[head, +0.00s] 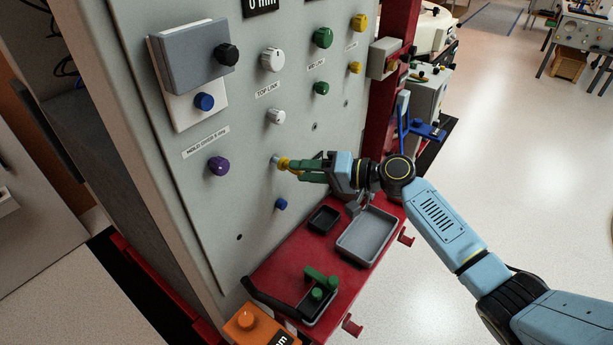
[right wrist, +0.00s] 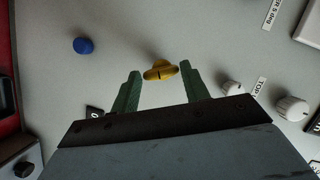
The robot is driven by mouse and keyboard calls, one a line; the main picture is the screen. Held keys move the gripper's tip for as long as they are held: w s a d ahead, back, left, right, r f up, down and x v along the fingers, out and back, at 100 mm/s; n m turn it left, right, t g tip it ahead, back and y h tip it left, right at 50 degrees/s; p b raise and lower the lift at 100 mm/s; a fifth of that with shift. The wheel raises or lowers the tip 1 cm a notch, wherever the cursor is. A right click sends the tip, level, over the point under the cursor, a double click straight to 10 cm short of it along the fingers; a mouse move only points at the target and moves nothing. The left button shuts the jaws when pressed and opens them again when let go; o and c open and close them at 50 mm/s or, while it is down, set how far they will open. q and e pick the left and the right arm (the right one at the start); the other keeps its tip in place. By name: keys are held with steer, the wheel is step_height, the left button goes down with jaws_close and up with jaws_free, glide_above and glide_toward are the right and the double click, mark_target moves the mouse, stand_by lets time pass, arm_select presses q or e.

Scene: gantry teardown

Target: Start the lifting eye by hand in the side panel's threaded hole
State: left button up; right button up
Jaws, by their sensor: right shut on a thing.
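The yellow lifting eye (head: 284,163) is at the face of the grey side panel (head: 250,205), level with the purple knob and to its right. My right gripper (head: 293,166) comes from the right and is shut on the eye with its green fingers. In the right wrist view the eye (right wrist: 160,71) shows between the fingertips (right wrist: 160,82), close against the panel. The threaded hole is hidden behind the eye, so I cannot tell whether the thread is in it. My left gripper is not in view.
Knobs stick out around the eye: purple (head: 219,165), white (head: 276,116) and blue (head: 281,204). Below is a red shelf (head: 278,262) with a grey tray (head: 367,236), a small black tray (head: 323,219) and green parts (head: 320,280). Open floor lies to the right.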

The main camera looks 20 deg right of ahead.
stand_by(0.3)
steer(key=shift+f+m+y+b, duration=0.2)
steer(key=shift+m+y+b, duration=0.15)
steer(key=shift+m, duration=0.25)
steer(key=shift+w, duration=0.1)
steer(key=shift+c, duration=0.5)
steer(key=shift+f+m+y+b, duration=0.2)
steer(key=shift+m+y+b, duration=0.35)
steer(key=shift+m, duration=0.65)
steer(key=shift+m+t, duration=0.3)
steer(key=shift+m, duration=0.1)
steer(key=o, duration=1.4)
steer(key=shift+d+r, duration=0.1)
steer(key=shift+r, duration=0.1)
steer(key=shift+c, duration=0.2)
